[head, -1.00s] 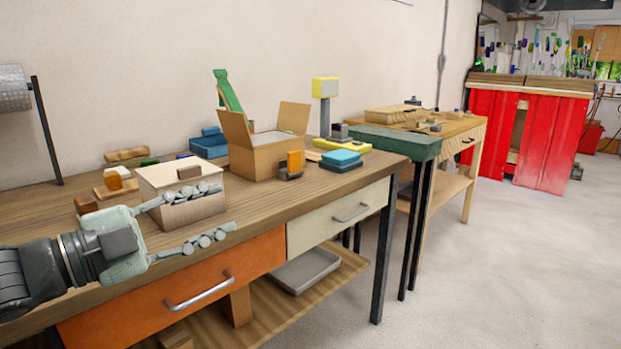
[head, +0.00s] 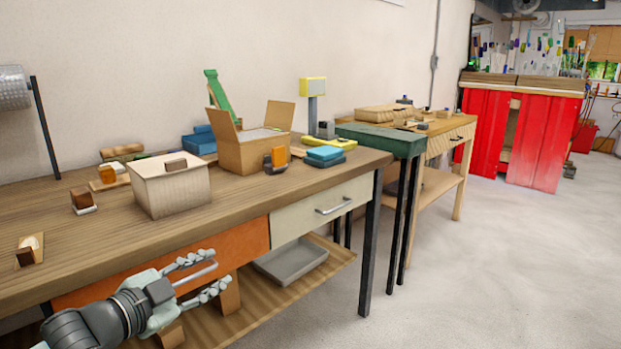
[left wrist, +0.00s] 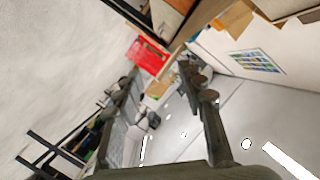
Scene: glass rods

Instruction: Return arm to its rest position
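My left gripper (head: 205,283) is in the lower left of the head view, in front of the orange drawer (head: 170,262) and below the level of the worktop. Its two fingers are spread apart with nothing between them. In the left wrist view the fingers (left wrist: 165,100) also stand apart, with a tilted view of the room between them. The drawer's metal handle shows just beside the upper finger; I cannot tell whether they touch. My right gripper is not in view.
The wooden workbench (head: 225,200) holds a closed light box (head: 170,193), an open cardboard box (head: 250,155) and several small blocks. A grey tray (head: 290,262) lies on the lower shelf. A green-topped stand (head: 385,139) is at its right end. The floor (head: 500,270) at right is clear.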

